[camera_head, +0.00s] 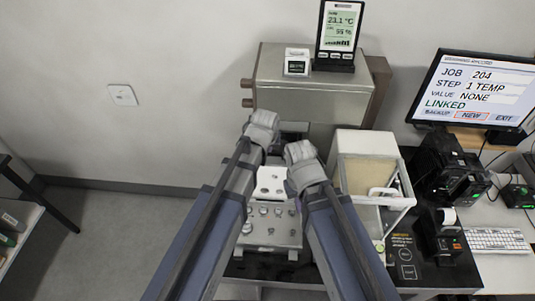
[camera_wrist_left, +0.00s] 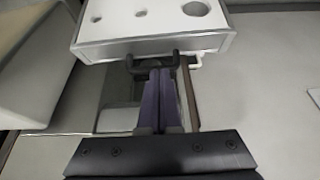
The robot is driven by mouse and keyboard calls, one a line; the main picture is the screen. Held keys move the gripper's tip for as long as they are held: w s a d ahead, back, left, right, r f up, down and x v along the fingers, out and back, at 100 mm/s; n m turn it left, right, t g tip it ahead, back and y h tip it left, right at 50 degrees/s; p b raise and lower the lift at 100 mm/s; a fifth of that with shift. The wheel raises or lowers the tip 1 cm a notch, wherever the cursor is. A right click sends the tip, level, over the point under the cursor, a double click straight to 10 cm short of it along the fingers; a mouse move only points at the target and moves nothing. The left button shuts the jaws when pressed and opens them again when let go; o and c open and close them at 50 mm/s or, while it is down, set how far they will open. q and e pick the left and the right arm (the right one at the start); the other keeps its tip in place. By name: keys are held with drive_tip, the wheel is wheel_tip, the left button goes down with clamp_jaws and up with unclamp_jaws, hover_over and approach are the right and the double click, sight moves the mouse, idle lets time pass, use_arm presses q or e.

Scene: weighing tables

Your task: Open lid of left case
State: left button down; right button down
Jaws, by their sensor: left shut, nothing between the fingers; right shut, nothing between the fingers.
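A grey case (camera_head: 268,238) with several metal weights in it stands between my arms in the head view. A white panel with round recesses (camera_head: 270,180) shows behind the weights; it looks like the lined inside of a raised lid, but its tilt is unclear. The left wrist view shows a white holed panel with a grey rim (camera_wrist_left: 150,43) and a dark handle (camera_wrist_left: 140,66) below it. My left gripper (camera_head: 263,125) is beyond the panel; its shut, empty fingers (camera_wrist_left: 159,74) are close to the handle, contact unclear. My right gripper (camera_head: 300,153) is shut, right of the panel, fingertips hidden.
A glass-sided balance (camera_head: 368,145) stands close to the right of my right arm. A large grey box (camera_head: 310,98) with a display on top is behind the grippers. A monitor (camera_head: 473,88), black printers (camera_head: 447,168) and a keyboard (camera_head: 497,240) are further right. Floor lies left.

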use_arm(q)
drive_tip(key=s+r+p, duration=0.6)
drive_tip(key=r, duration=0.1)
drive_tip(key=shift+s+r, duration=0.25)
drive_tip(key=shift+f, duration=0.1)
